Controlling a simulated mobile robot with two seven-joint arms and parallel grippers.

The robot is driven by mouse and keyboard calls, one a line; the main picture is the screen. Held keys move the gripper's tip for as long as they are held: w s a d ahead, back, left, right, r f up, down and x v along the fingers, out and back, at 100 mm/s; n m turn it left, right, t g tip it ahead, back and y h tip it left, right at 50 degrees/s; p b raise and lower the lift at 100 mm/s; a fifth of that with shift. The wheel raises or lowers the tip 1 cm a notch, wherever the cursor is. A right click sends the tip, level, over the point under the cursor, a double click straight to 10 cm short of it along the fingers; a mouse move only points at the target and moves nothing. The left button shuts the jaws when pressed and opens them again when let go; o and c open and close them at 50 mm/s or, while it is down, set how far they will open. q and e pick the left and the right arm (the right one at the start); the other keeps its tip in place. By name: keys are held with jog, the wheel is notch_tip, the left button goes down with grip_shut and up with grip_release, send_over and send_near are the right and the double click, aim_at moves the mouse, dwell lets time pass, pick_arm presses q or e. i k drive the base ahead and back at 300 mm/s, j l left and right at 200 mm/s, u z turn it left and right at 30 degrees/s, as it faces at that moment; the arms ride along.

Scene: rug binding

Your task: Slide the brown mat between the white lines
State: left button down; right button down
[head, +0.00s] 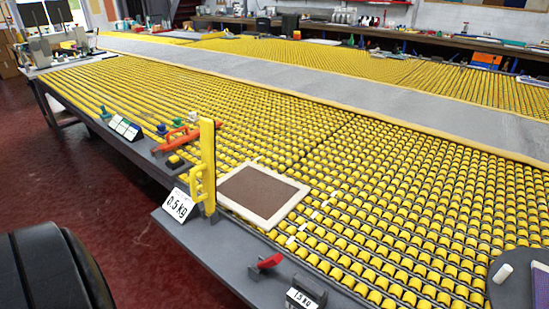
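The brown mat (262,192) with a pale cream border lies flat on the yellow roller table (400,185), near its front edge. A broken row of short white marks (315,214) runs along the rollers just right of the mat, apart from it. A small white mark (254,160) shows at the mat's far left corner; whether it belongs to a second line I cannot tell. Neither of my grippers is in view.
A yellow upright handle (207,165) stands by the mat's left side, beside a "0.5 KG" sign (178,205). A red-handled piece (266,263) and "1.5 KG" sign (300,298) are on the front ledge. A grey rounded plate (510,288) is at right. Rollers beyond the mat are clear.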

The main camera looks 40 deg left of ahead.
aim_at(263, 197)
jog(key=j+z, duration=0.2)
jog(key=j, duration=0.25)
jog(key=j+z, duration=0.2)
jog(key=j, duration=0.2)
jog(key=k+j+z, duration=0.2)
jog(key=j, duration=0.25)
jog(key=j+z, duration=0.2)
jog(key=j, duration=0.2)
jog(key=k+j+z, duration=0.2)
jog(key=j, duration=0.2)
